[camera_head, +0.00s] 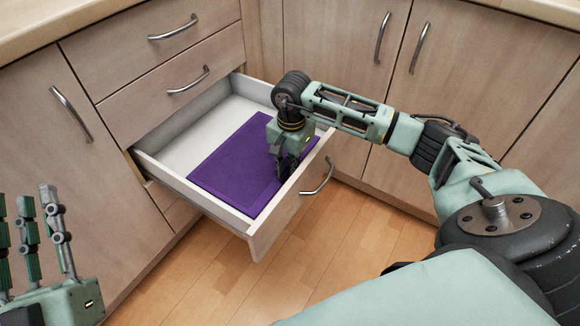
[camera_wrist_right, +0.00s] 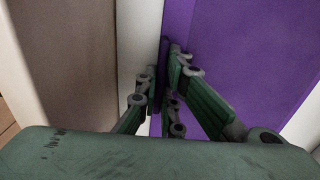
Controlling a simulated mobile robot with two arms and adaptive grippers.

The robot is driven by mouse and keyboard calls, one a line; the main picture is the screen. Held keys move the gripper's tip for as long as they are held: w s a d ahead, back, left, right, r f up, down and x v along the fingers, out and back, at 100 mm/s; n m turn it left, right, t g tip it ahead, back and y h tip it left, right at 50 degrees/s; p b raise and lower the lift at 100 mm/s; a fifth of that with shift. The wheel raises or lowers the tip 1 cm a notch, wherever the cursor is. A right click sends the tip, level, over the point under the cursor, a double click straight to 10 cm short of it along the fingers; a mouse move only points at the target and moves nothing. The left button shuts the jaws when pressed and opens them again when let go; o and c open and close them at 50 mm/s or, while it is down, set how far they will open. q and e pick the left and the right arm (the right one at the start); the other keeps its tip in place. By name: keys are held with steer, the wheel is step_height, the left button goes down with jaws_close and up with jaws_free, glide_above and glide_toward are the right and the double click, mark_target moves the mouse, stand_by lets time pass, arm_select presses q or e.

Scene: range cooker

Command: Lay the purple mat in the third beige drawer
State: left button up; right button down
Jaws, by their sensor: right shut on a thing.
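The purple mat (camera_head: 235,160) lies in the open drawer (camera_head: 190,142), the third one down in its stack, on its white floor. It looks flat and covers the right and front part, close to the drawer's right wall. My right gripper (camera_head: 287,170) reaches down into the drawer at the mat's right edge. In the right wrist view its fingers (camera_wrist_right: 166,75) are closed on the edge of the mat (camera_wrist_right: 255,45), beside the drawer wall. My left gripper (camera_head: 30,210) is at the lower left, away from the drawer, with its fingers spread and empty.
Two closed drawers with bar handles (camera_head: 172,28) (camera_head: 188,82) sit above the open one. Closed cabinet doors stand left (camera_head: 105,200) and right (camera_head: 490,80). The open drawer's front has a handle (camera_head: 318,178). The wooden floor (camera_head: 330,240) in front is clear.

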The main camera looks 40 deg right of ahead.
steer(key=shift+f, duration=0.1)
steer(key=c, duration=2.4)
jaws_free()
steer(key=o, duration=0.5)
arm_select(q)
steer(key=shift+s+r, duration=0.2)
steer(key=shift+r, duration=0.15)
